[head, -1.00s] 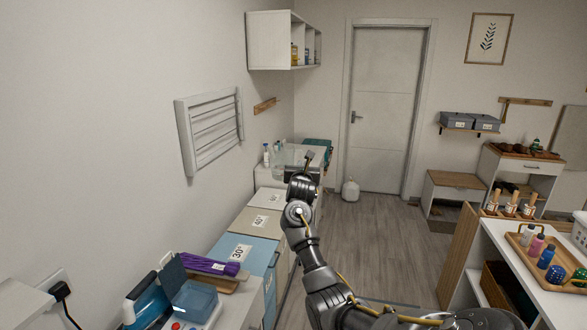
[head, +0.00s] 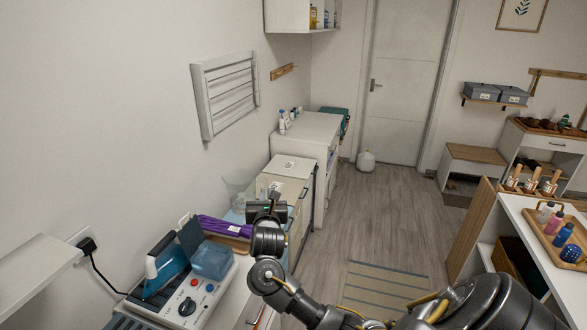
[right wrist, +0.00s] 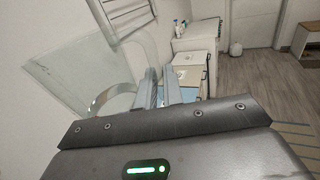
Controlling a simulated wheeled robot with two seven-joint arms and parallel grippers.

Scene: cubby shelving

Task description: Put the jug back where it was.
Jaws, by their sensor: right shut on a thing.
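The jug (head: 236,190) is clear and see-through, so its outline is faint. It shows large at the left of the right wrist view (right wrist: 70,75), with a curved part near the fingers. My right gripper (head: 268,203) is shut on the jug, and its two fingers (right wrist: 160,88) are close together at the jug's side. Part of the jug is hidden behind the gripper in the head view. My left gripper is not in view.
An iron (head: 166,265) and a blue clear tank (head: 212,260) stand near left, by a purple bundle (head: 224,227). A white cabinet (head: 308,127) with bottles stands beyond the bins. A wall rack (head: 226,93) hangs left. The floor (head: 372,215) is open right of the bins.

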